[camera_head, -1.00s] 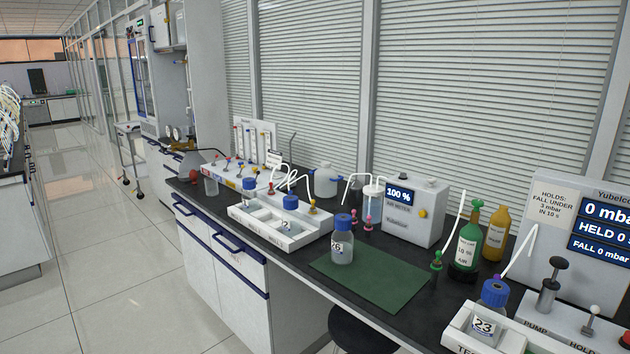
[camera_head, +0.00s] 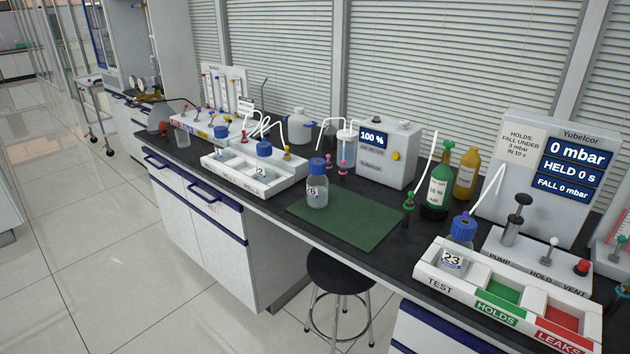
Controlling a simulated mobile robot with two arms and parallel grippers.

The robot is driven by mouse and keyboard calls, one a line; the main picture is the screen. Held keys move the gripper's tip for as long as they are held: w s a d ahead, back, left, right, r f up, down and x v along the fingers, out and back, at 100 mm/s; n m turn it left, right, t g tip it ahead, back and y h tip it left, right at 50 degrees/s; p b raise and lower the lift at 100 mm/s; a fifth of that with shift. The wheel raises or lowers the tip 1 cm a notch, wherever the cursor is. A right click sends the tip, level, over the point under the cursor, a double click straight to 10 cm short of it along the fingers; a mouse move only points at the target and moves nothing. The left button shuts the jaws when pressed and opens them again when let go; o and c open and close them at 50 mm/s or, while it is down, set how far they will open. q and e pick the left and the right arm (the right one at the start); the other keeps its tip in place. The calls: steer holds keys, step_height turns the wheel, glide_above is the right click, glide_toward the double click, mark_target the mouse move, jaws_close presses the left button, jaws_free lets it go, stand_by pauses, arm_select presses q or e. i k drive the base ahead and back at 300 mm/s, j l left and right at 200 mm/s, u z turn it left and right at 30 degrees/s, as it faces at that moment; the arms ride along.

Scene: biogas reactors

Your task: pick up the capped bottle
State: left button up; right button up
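Several capped bottles with blue caps show in the head view, and I cannot tell which one the task means. A clear bottle labelled 26 (camera_head: 317,190) stands upright at the left edge of the green mat (camera_head: 358,222). A bottle labelled 23 (camera_head: 455,254) stands in the TEST compartment of the white tray (camera_head: 430,272) at the lower right. A bottle labelled 2 (camera_head: 263,168) and another blue-capped bottle (camera_head: 221,140) sit in the white tray with wells (camera_head: 283,186) at the left. Neither of my grippers is in view.
The tray at the right has a green HOLDS compartment (camera_head: 497,296) and a red LEAKS compartment (camera_head: 556,322). Behind it stands a device reading 0 mbar (camera_head: 545,175). A green bottle (camera_head: 437,190) and a yellow bottle (camera_head: 466,172) stand behind the mat. A black stool (camera_head: 340,273) is below the bench.

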mark_target(317, 186)
steer(key=i+u, duration=0.2)
steer(key=i, duration=0.7)
